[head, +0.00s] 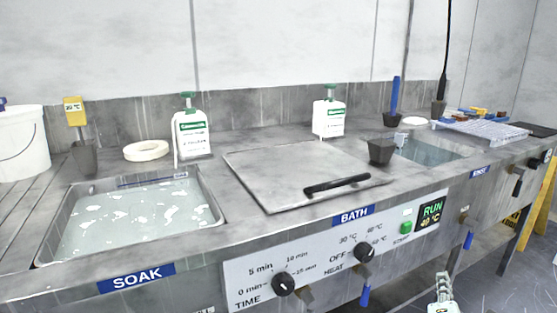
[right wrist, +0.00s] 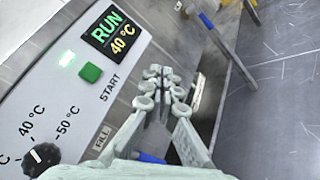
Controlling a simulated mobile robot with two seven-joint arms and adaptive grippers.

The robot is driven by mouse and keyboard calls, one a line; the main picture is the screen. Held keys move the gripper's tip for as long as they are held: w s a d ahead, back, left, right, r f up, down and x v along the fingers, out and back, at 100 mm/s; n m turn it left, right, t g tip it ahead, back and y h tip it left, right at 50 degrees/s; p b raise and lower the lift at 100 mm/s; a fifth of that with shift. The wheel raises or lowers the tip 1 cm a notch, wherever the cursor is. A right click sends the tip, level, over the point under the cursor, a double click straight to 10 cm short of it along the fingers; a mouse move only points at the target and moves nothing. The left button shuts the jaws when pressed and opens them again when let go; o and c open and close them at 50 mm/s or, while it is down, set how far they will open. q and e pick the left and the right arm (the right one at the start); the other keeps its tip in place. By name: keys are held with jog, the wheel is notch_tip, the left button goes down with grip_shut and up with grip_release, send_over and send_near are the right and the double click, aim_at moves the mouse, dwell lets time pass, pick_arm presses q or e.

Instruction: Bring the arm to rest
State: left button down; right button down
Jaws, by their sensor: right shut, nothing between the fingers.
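My right gripper (head: 443,288) shows at the bottom right of the head view, low in front of the bench and apart from it. In the right wrist view its fingers (right wrist: 163,78) are together with nothing between them. Beyond them is the bench front with the control panel (right wrist: 72,110). The display (right wrist: 116,33) reads RUN 40 °C, and a green lamp glows near the green START button (right wrist: 90,72). My left gripper is in neither view.
The bench holds a soak basin (head: 215,212) with cloudy water, a closed bath lid (head: 275,172) and a rinse basin (head: 428,150). A blue-handled valve (head: 365,295) and other taps stick out from the bench front. Open floor (right wrist: 285,110) lies right of the gripper.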

jog(key=s+a+f+m+g+y, duration=0.1)
jog(key=s+f+m+g, duration=0.5)
jog(key=f, duration=0.6)
jog(key=s+a+f+m+g+y, duration=0.3)
jog(key=s+a+f+m, duration=0.2)
jog(key=s, duration=0.3)
jog(key=s+a+f+m+g+y, duration=0.3)
jog(key=s+a+f+m, duration=0.2)
jog(key=s+f, duration=0.3)
jog(key=shift+s+a+f+m, duration=0.25)
jog(key=shift+s+a+m, duration=0.05)
jog(key=shift+s+a, duration=0.25)
